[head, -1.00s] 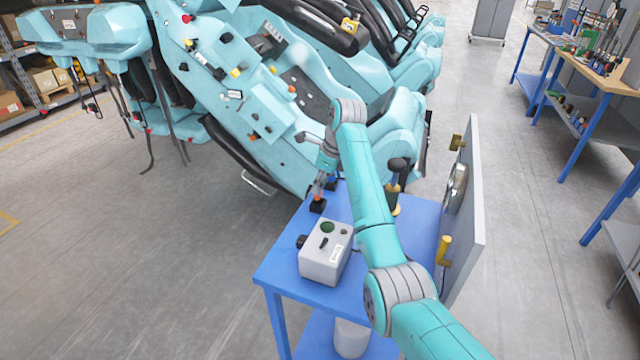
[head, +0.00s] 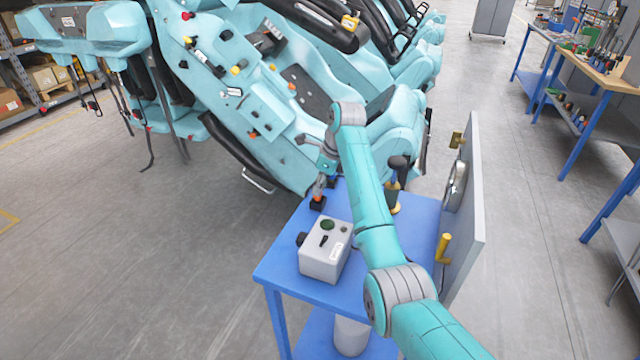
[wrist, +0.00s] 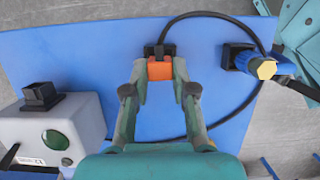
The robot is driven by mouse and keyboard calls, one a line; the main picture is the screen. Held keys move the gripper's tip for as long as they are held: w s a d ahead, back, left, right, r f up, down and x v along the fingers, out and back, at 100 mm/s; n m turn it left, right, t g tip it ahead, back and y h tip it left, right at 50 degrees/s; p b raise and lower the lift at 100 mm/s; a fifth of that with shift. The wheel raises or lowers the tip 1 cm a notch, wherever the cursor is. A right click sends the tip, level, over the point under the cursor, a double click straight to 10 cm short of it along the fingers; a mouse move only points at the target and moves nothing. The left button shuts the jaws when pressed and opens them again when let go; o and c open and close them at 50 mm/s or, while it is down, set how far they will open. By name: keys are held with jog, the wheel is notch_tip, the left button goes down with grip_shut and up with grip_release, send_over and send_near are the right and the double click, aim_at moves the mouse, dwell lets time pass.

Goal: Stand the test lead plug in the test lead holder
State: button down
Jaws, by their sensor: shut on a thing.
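The test lead plug looks like the orange block (wrist: 160,70) between my fingertips in the wrist view. My gripper (wrist: 161,76) is shut on it. A black block (wrist: 159,49) sits right at the plug; I cannot tell whether it is part of the plug or a separate holder. A black lead (wrist: 225,17) runs from there in a loop to the right. In the head view the orange part (head: 317,197) shows just above the black block (head: 317,205), at the blue table's left edge, below my gripper (head: 319,190). I cannot pick out the test lead holder for certain.
A grey box (head: 325,258) with a green round top feature stands close by on the blue table (head: 285,268). A blue and yellow tool (wrist: 262,66) stands in a black base beside the lead loop. A grey panel (head: 470,215) borders the table's right side.

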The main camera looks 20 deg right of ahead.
jog(key=shift+f, duration=0.95)
dwell(0.3)
jog(key=c, duration=0.9)
grip_release()
jog(key=shift+o, duration=0.2)
jog(key=v, duration=0.7)
jog(key=shift+r, duration=0.3)
